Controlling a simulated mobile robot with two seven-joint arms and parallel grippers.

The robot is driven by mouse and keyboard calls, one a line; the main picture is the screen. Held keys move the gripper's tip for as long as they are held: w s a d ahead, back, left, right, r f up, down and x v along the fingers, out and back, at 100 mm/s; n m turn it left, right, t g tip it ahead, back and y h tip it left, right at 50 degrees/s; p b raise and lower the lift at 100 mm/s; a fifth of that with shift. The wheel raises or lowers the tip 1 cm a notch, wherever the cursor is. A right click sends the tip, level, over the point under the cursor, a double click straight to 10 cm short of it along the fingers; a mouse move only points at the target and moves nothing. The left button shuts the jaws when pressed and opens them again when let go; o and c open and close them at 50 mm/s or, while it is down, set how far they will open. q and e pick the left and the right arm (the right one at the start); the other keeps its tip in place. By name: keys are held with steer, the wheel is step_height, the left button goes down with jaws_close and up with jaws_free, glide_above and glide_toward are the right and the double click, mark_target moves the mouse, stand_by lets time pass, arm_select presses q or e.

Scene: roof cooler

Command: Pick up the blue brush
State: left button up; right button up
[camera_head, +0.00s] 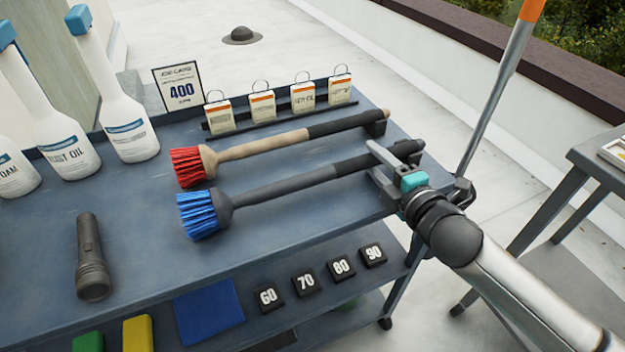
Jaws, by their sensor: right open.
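The blue brush (278,189) lies on the top shelf of the cart, blue bristles to the left and its dark handle running right. The red brush (262,145) lies parallel behind it, with red bristles and a tan and black handle. My right gripper (382,163) is at the handle end of the blue brush, its jaws open. One light finger reaches up past the handle; whether the handle sits between the fingers or they touch it I cannot tell. My left gripper is out of view.
Bottles (124,122) stand at the back left, and a flashlight (92,258) lies at the left. A card stand (180,86) and several tags (262,107) are behind the brushes. A lower shelf holds number blocks (306,282). An orange-tipped pole (497,88) rises behind my right gripper.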

steer(key=shift+w+a+f, duration=0.1)
steer(key=shift+w+a, duration=0.05)
steer(key=shift+w, duration=0.35)
jaws_close()
